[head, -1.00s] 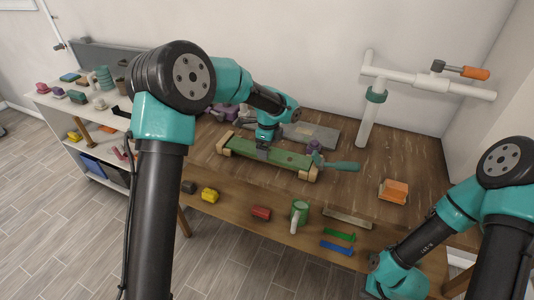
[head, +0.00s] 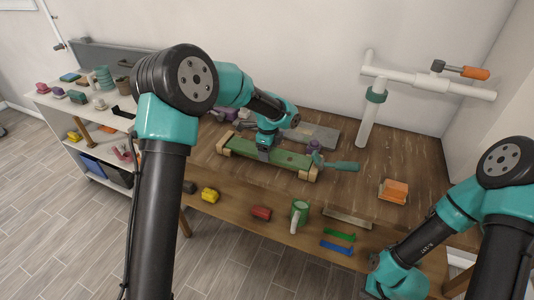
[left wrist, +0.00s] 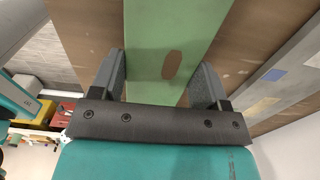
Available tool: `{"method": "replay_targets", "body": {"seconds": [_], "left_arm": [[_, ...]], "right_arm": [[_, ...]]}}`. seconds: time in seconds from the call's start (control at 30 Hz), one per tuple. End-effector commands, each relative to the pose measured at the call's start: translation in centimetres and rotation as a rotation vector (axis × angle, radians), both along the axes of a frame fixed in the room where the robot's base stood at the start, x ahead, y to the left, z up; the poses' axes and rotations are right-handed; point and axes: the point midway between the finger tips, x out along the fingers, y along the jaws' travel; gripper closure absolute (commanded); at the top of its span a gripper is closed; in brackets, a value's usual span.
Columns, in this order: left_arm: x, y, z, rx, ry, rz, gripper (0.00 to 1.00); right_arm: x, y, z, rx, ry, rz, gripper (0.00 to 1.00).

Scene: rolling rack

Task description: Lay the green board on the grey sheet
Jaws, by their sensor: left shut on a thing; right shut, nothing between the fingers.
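The long green board (head: 287,157) is at the middle of the wooden bench in the head view, with light wooden blocks at its ends. My left gripper (head: 265,153) is shut across its width near the middle. In the left wrist view the green board (left wrist: 165,45) runs between the two fingers (left wrist: 166,88). I cannot tell whether it touches what is under it. The grey sheet (head: 322,134) lies just behind it on the bench; part of it also shows at the right of the left wrist view (left wrist: 290,75). My right arm is at lower right; its fingertips are out of view.
A teal-handled tool (head: 343,166) lies by the board's right end. An orange block (head: 395,190) is at right; a white pipe stand (head: 366,120) rises behind.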

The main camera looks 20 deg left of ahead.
Motion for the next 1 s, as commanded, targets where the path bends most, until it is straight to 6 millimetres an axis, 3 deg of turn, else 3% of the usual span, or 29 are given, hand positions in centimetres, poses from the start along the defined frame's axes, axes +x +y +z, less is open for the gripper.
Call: {"method": "replay_targets", "body": {"seconds": [0.13, 0.57, 1.0], "left_arm": [[0.0, 0.0, 0.0, 0.000, 0.000, 0.000, 0.62], [0.0, 0.0, 0.2, 0.000, -0.001, 0.000, 0.62], [0.1, 0.0, 2.7, 0.000, -0.003, 0.000, 0.62]], "right_arm": [[0.0, 0.0, 0.0, 0.000, 0.000, 0.000, 1.00], [0.0, 0.0, 0.0, 0.000, 0.000, 0.000, 1.00], [0.0, 0.0, 0.0, 0.000, 0.000, 0.000, 1.00]]}}
